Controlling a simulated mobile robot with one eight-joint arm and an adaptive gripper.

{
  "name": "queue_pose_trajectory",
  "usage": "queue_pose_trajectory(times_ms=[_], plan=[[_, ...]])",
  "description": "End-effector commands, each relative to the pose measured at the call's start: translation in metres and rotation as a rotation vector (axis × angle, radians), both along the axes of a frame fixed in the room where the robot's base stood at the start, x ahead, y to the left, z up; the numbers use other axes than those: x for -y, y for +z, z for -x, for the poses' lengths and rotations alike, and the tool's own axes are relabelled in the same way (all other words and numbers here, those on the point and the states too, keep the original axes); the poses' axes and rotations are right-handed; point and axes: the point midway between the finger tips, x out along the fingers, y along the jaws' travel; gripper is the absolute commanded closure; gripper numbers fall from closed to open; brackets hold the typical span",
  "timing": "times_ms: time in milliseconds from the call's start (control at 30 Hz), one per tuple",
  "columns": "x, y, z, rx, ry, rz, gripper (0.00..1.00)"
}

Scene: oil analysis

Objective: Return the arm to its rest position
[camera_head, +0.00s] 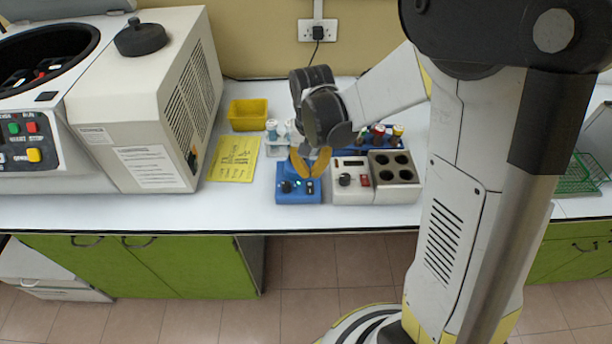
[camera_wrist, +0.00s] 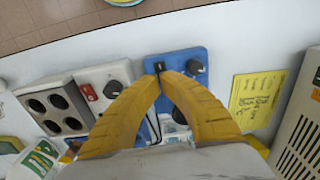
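My gripper (camera_head: 311,176) has two yellow fingers and hangs over a small blue device (camera_head: 299,196) with black knobs on the white bench. In the wrist view, my gripper (camera_wrist: 160,77) has its fingertips together in front of the blue device (camera_wrist: 184,57), with nothing seen between them. I cannot tell whether the tips touch the device. The arm reaches forward over the bench, and its grey wrist hides part of the bench behind it.
A white heater block (camera_head: 396,193) with dark wells stands right of the blue device. A yellow note (camera_head: 234,158), a yellow bin (camera_head: 248,115) and a large centrifuge (camera_head: 150,100) are to the left. Tubes in a blue rack (camera_head: 378,140) stand behind. The front bench strip is clear.

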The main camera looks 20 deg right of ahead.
Motion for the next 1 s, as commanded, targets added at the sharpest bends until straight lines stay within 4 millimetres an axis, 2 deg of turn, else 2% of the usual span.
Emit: queue_pose_trajectory(times_ms=[267,433,700,833,1000], plan=[[0.000,0.002,0.001,0.006,0.003,0.000,1.00],[0.000,0.027,0.014,0.080,0.040,0.002,1.00],[0.000,0.080,0.062,0.312,0.156,0.025,1.00],[0.000,0.092,0.087,0.426,0.212,0.046,1.00],[0.000,0.096,0.114,0.543,0.269,0.076,1.00]])
